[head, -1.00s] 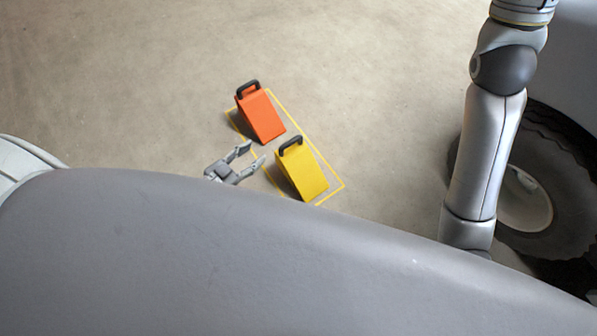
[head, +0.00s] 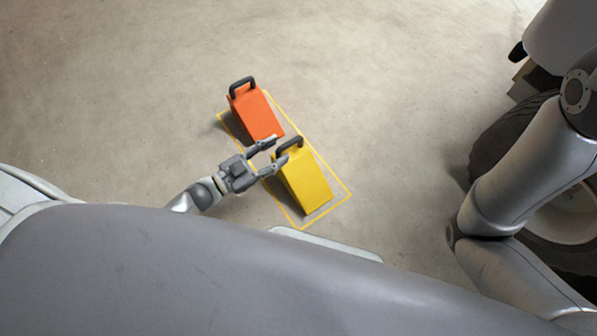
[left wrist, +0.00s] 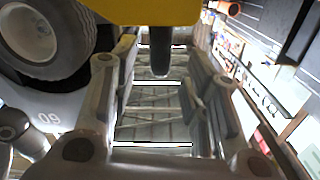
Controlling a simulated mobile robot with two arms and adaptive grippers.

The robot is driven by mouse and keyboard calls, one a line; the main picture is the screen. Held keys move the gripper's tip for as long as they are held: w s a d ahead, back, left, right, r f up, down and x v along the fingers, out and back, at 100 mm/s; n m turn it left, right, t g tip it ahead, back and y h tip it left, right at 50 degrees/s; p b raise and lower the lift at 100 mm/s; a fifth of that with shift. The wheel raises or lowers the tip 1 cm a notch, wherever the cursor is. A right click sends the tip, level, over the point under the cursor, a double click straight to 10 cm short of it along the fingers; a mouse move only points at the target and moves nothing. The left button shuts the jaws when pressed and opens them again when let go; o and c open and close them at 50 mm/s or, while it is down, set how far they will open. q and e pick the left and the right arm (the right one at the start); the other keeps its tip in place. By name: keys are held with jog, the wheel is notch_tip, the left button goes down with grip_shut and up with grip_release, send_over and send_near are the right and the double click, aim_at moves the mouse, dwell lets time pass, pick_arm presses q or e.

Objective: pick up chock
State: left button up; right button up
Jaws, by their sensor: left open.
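The yellow chock (head: 307,182) stands on the floor, its black handle (head: 290,144) at its upper end in the head view. The orange chock (head: 254,114) stands beside it, also with a black handle. My left gripper (head: 279,151) is open, its fingertips at the yellow chock's handle. In the left wrist view the yellow chock (left wrist: 150,10) fills the top edge, and its dark handle (left wrist: 160,60) shows between the spread fingers. Whether the fingers touch the handle I cannot tell. My right gripper is out of view; only my right arm shows.
A yellow outline (head: 335,200) on the floor surrounds both chocks. A large wheel (head: 510,140) of a vehicle stands at the right, partly behind my right arm. The floor beyond the chocks and to their left is clear.

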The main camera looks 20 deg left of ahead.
aim_at(284, 147)
pick_arm(q)
jog(key=b+x, duration=0.3)
jog(key=x, duration=0.1)
jog(key=shift+w+d+f, duration=0.15)
jog(key=shift+d+f, duration=0.05)
jog(key=shift+d, duration=0.05)
jog(key=shift+w+d+r, duration=0.15)
jog(key=shift+w+d, duration=0.05)
jog(key=shift+w, duration=0.1)
grip_shut()
jog(key=shift+r, duration=0.1)
